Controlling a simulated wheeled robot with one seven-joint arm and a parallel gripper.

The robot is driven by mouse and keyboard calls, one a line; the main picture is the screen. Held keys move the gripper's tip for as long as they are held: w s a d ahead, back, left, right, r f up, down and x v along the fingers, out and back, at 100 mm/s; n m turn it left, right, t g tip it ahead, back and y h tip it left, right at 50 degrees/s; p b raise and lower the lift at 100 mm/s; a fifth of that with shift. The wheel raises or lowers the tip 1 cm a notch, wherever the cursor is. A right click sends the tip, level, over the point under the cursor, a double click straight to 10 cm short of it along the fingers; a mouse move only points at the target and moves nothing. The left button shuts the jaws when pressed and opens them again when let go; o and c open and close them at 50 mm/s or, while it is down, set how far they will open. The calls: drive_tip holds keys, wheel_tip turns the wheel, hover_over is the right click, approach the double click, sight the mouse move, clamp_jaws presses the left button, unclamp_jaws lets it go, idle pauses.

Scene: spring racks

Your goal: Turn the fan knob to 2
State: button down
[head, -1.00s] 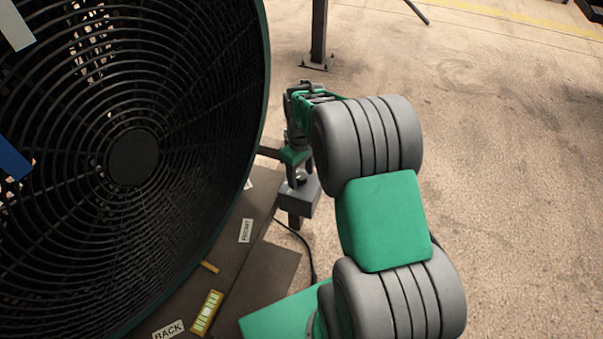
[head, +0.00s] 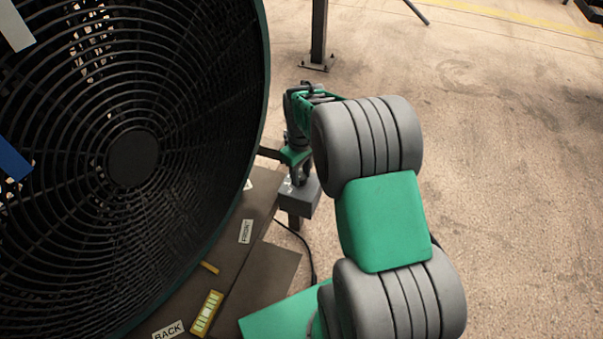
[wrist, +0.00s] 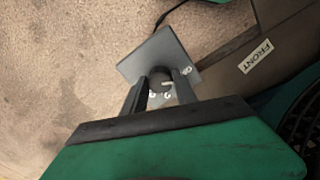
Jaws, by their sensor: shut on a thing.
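The fan (head: 133,160) is a large round black grille filling the left of the head view. Its grey control box (head: 313,198) stands beside the fan's right edge and also shows in the wrist view (wrist: 187,55). My gripper (head: 298,178) points down at the top of the box. In the wrist view, my gripper (wrist: 160,78) is shut on the dark round knob (wrist: 158,77), with one finger on each side of it. Small white marks show on the box by the knob, but the number it points to cannot be read.
A dark base plate (head: 270,280) with a FRONT label (head: 246,231) and a BACK label lies below the fan. A dark post (head: 319,35) stands behind. A cable runs down from the box. The floor to the right is clear.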

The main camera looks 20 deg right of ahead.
drive_tip(key=m+p, duration=0.1)
drive_tip(key=m, duration=0.2)
drive_tip(key=shift+r+m, duration=0.1)
drive_tip(key=shift+m, duration=0.2)
drive_tip(key=m+p, duration=0.1)
drive_tip(key=m, duration=0.3)
drive_tip(key=shift+m, duration=0.3)
drive_tip(key=m+p, duration=0.1)
drive_tip(key=m, duration=0.3)
drive_tip(key=shift+m, duration=1.7)
drive_tip(key=c, duration=1)
unclamp_jaws()
drive_tip(key=shift+o, duration=0.2)
